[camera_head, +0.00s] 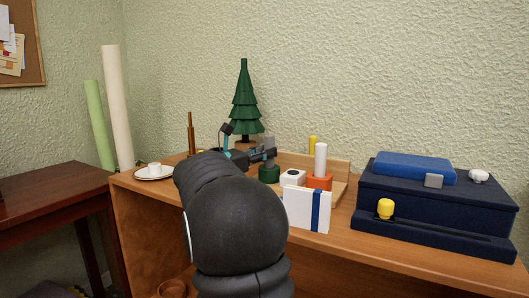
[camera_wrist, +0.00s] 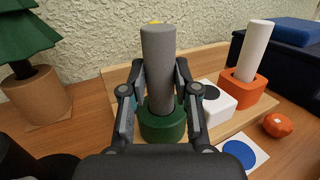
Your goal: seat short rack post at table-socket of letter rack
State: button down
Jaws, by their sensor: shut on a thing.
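My gripper (camera_wrist: 160,75) is shut on an upright grey post (camera_wrist: 158,45). The post (camera_head: 268,141) stands over a round green socket (camera_wrist: 162,124), and its lower end meets or enters the socket's top; I cannot tell how deep. The green socket (camera_head: 269,173) is at the left of the wooden letter rack (camera_wrist: 200,57), which has a low back board (camera_head: 341,168). To its right are a white block with a dark round opening (camera_wrist: 218,98) and an orange socket (camera_wrist: 243,91) holding a white post (camera_wrist: 254,50).
A yellow post (camera_head: 312,143) stands behind. An orange-red round object (camera_wrist: 278,125) lies at right. A toy tree (camera_head: 244,105), cup and saucer (camera_head: 154,172) and dark blue box (camera_head: 440,199) flank it.

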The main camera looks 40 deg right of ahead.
jog(key=shift+f+b, duration=0.55)
jog(key=shift+f, duration=0.7)
jog(key=c, duration=0.8)
grip_release()
jog(key=a, duration=0.4)
jog(key=w+a, duration=0.1)
jog(key=a, duration=0.3)
jog(key=w+a+f, duration=0.1)
jog(key=a, duration=0.3)
jog(key=shift+f, duration=0.1)
jog(key=shift+d, duration=0.1)
